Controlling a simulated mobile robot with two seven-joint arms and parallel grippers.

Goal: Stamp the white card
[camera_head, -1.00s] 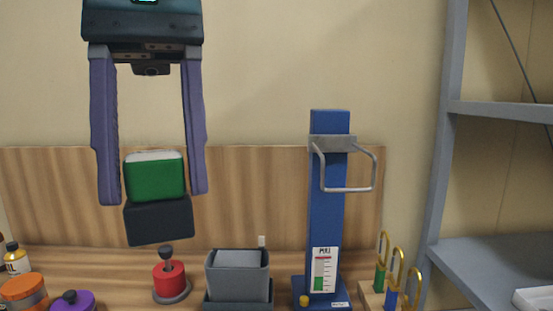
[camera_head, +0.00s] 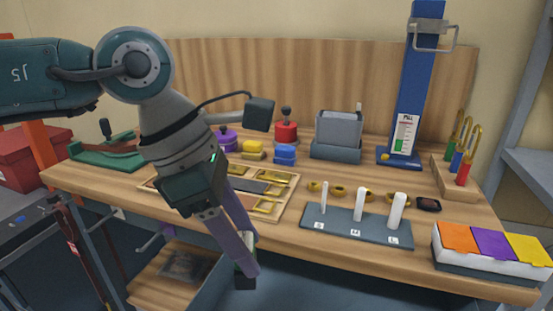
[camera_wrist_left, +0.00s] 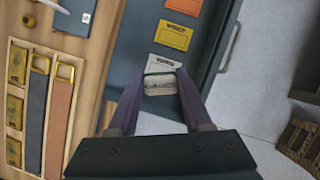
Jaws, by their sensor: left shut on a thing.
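In the head view the card is not visible. My right gripper is not in view.
A yellow card (camera_wrist_left: 173,35) and an orange-red card (camera_wrist_left: 184,6) lie beyond the white one in the grey drawer (camera_wrist_left: 210,50). On the table (camera_head: 130,195) are a tray with slots (camera_head: 288,205), a peg board (camera_head: 345,228) and a blue press stand (camera_head: 413,90).

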